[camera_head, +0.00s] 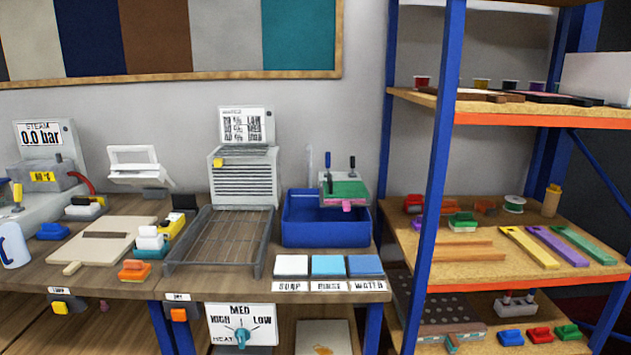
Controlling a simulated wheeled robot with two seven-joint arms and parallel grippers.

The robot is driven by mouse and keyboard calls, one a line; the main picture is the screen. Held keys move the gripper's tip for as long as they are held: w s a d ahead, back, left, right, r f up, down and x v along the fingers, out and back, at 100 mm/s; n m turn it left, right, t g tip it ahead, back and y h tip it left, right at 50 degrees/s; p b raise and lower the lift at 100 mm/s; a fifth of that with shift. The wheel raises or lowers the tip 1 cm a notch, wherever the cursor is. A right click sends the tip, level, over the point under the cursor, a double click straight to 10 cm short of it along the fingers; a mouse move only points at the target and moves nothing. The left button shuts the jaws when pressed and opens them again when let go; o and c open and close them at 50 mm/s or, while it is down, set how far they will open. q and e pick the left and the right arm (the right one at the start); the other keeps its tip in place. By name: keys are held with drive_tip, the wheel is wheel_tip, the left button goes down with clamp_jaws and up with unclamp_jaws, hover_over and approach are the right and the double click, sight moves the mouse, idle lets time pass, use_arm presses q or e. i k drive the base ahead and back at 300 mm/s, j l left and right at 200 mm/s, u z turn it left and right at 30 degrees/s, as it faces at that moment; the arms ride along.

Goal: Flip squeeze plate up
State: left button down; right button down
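A blue tub (326,226) stands on the bench, right of its middle. A green plate (345,189), which looks like the squeeze plate, lies roughly flat over the tub's back right part. A pink tab (353,205) sticks out at its front edge. The hinge is too small to make out. Neither of my grippers is in view.
A grey wire rack (222,243) stands left of the tub. White and blue pads (327,266) lie in front of it. A blue shelf post (435,180) rises to its right. A slatted grey unit (243,178) stands behind the rack.

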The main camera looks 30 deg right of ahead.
sight(341, 189)
drive_tip(key=k+l, duration=0.1)
drive_tip(key=l, duration=0.3)
drive_tip(key=k+l+u, duration=0.1)
drive_tip(key=l, duration=0.3)
drive_tip(key=k+l, duration=0.15)
drive_tip(key=l, duration=0.25)
drive_tip(key=k+l+u, duration=0.1)
drive_tip(key=l, duration=0.3)
drive_tip(key=k+l, duration=0.15)
drive_tip(key=l, duration=0.25)
drive_tip(key=k+l+u, duration=0.1)
drive_tip(key=l, duration=0.3)
